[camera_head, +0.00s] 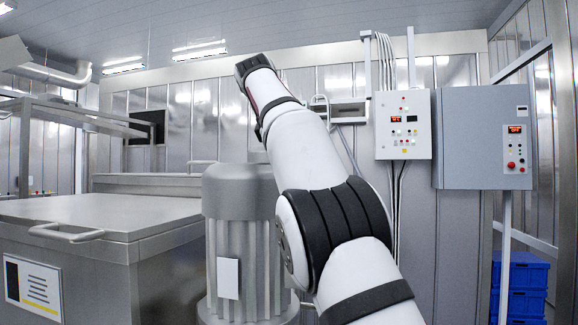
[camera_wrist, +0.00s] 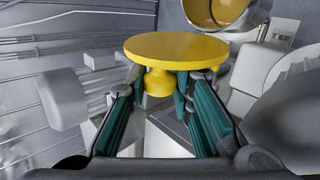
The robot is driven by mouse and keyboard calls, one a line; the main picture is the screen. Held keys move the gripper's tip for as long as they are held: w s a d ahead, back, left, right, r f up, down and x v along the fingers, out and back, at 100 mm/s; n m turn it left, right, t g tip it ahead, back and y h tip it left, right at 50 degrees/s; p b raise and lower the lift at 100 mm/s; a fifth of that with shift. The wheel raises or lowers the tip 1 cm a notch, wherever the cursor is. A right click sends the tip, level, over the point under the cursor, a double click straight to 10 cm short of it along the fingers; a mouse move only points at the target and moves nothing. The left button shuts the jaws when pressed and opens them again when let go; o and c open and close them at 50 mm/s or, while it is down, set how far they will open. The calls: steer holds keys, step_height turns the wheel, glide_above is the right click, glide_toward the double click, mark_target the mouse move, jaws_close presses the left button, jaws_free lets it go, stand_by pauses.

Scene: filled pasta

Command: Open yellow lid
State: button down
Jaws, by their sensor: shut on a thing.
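The yellow lid (camera_wrist: 178,46), a flat round disc with a knob (camera_wrist: 158,83) on its near side, is in the middle of the wrist view. My gripper (camera_wrist: 160,92) has its green-sided fingers on either side of the knob and is shut on it. Behind, at the top right, is a round metal opening (camera_wrist: 263,17) with a yellow inside (camera_wrist: 228,10). The lid shows apart from this opening, which is uncovered in the part I see. In the head view, neither the lid nor my gripper can be made out.
In the head view, a grey ribbed motor housing (camera_head: 240,240) stands beside my arm, and a steel vat with a handled cover (camera_head: 110,212) is at left. Control boxes (camera_head: 403,125) (camera_head: 484,137) hang on the wall. Blue crates (camera_head: 520,290) stand at lower right.

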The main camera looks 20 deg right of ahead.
steer(key=shift+a+f, duration=0.1)
steer(key=shift+f, duration=0.05)
stand_by(0.4)
steer(key=c, duration=1.4)
jaws_free()
steer(key=shift+w, duration=0.1)
steer(key=shift+o, duration=0.2)
